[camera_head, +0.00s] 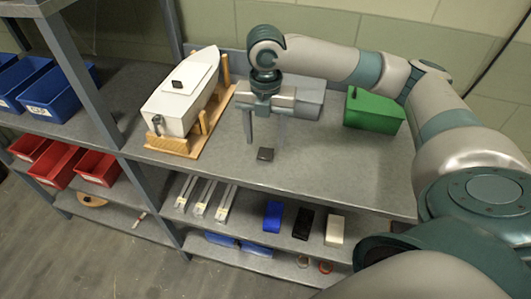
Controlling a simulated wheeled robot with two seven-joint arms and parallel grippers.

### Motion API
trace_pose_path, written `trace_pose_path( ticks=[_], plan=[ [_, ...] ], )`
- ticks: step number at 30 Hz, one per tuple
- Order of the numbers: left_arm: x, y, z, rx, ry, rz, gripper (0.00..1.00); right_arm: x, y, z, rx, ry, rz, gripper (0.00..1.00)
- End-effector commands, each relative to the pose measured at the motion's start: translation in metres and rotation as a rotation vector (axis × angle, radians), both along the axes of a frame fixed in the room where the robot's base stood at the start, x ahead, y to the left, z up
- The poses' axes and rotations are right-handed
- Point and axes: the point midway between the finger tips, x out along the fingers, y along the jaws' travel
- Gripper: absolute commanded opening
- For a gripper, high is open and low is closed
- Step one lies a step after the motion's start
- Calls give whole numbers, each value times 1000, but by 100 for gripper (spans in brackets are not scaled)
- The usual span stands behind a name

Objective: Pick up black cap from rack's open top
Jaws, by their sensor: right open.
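A small black cap (265,154) lies flat on the grey top surface of the rack (330,163), near the middle. My right gripper (264,138) points down just above and behind the cap, with its two fingers apart and nothing between them. Whether the fingertips reach the cap's height is hard to tell. Another small dark piece (178,84) sits on top of the white boat model (181,100). My left gripper does not show.
The boat model rests on a wooden stand (188,146) left of the gripper. A green box (374,110) stands at the right rear. Blue bins (47,93) and red bins (73,165) fill the left shelves. Blue, black and white blocks (334,230) lie on the shelf below.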

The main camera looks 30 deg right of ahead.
Motion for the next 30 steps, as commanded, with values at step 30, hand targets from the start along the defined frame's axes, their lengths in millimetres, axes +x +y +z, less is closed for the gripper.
trace_pose_path(
  ticks=[30],
  plan=[
    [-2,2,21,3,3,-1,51,3,-2,-52,-1,-1,1,55]
  ],
)
